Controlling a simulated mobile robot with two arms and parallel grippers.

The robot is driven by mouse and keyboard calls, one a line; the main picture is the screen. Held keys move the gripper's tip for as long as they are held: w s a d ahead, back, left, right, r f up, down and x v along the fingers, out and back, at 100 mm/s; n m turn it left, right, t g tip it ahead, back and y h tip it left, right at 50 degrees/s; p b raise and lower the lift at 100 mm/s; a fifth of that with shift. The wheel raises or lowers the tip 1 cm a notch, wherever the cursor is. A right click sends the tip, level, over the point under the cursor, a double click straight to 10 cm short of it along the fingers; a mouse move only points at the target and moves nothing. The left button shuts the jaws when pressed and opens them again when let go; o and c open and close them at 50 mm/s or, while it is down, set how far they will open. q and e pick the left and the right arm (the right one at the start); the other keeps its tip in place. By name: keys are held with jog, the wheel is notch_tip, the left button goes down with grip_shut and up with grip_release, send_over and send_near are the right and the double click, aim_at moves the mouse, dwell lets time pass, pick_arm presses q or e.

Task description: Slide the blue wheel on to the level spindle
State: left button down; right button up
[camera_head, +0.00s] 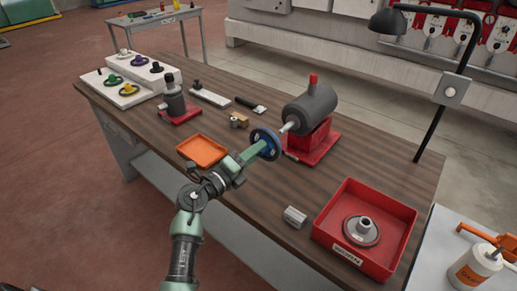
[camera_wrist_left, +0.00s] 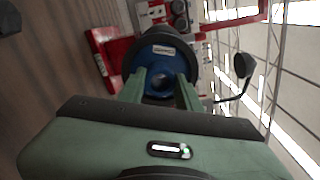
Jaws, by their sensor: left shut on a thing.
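The blue wheel (camera_head: 267,144) is upright, its face toward my left gripper (camera_head: 255,151), which is shut on its hub. In the left wrist view the blue wheel (camera_wrist_left: 163,58) shows between the two green fingers (camera_wrist_left: 161,88), with a small label on its face. The level spindle (camera_head: 287,127) sticks out leftward from the grey motor (camera_head: 311,107) on a red base (camera_head: 312,147). The wheel is at the spindle's outer end. I cannot tell whether the spindle tip is inside the bore. My right gripper is not in view.
An orange tray (camera_head: 202,150) lies left of my arm. A red bin (camera_head: 377,208) with a grey wheel, and a small grey block (camera_head: 295,215), are at the right front. A second machine (camera_head: 174,99) stands back left. A lamp (camera_head: 437,105) rises behind the right side.

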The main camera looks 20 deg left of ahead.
aim_at(280, 132)
pick_arm(q)
jog(key=shift+p+x, duration=0.7)
jog(key=shift+x, duration=2.05)
jog(key=shift+r, duration=0.15)
jog(key=shift+r+p, duration=0.1)
jog(key=shift+p, duration=0.8)
jog(key=shift+b+x, duration=0.45)
jog(key=shift+x, duration=1.95)
jog(key=shift+b+x, duration=0.4)
jog(key=shift+x, duration=0.95)
jog(key=c, duration=0.9)
grip_release()
